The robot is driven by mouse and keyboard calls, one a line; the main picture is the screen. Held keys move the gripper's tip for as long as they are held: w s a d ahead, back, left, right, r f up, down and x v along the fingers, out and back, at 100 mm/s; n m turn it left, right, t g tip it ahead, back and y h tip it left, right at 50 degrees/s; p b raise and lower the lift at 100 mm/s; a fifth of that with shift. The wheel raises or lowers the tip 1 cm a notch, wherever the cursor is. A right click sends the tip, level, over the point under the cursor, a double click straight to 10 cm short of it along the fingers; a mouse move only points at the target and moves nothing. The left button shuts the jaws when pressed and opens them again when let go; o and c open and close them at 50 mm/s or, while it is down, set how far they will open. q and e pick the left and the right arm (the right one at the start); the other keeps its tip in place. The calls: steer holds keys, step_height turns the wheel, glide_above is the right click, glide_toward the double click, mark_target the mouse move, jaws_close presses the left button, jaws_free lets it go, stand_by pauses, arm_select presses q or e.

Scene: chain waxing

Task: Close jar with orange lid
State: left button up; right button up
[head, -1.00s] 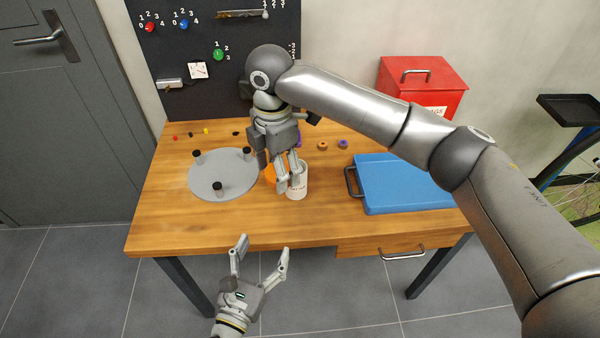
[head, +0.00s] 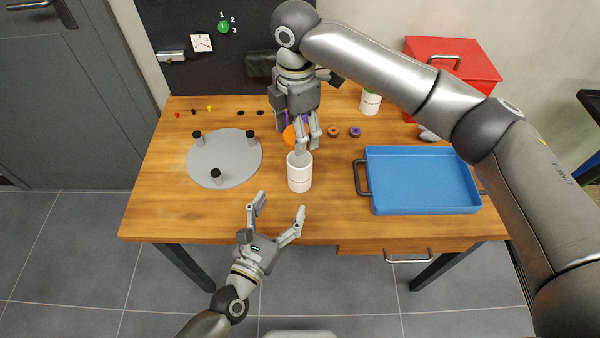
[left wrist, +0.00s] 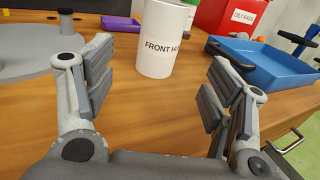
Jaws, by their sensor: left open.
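The white jar (head: 299,178) stands upright and open-topped on the table, and it shows in the left wrist view (left wrist: 163,45) with lettering on its side. The orange lid (head: 290,136) shows behind the jar, partly hidden by my right gripper (head: 308,147). The right fingers are just beyond and above the jar's rim, beside the lid; whether they grip it is unclear. My left gripper (head: 279,208) is open and empty at the table's front edge, nearer than the jar. Its fingers (left wrist: 157,85) lie either side of the jar in the wrist view, apart from it.
A grey disc (head: 225,172) with black posts lies left. A blue tray (head: 420,183) and red box (head: 465,65) are right. A white jar with a green top (head: 370,101) and small rings (head: 344,132) stand behind. Bare wood lies between jar and blue tray.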

arm_select(q)
steer(key=x, duration=1.1)
steer(key=shift+w, duration=0.15)
steer(key=c, duration=1.5)
steer(key=shift+c, duration=0.2)
arm_select(e)
glide_above(300, 171)
steer(key=w, duration=0.3)
steer(key=shift+s+a+f, duration=0.15)
steer(key=shift+f, duration=1.1)
steer(key=shift+s+a+f, duration=0.1)
steer(key=shift+a+f, duration=0.05)
steer(key=shift+f, duration=1.05)
steer(key=shift+f, duration=0.1)
steer(key=shift+f, duration=0.8)
steer(key=shift+f, duration=0.55)
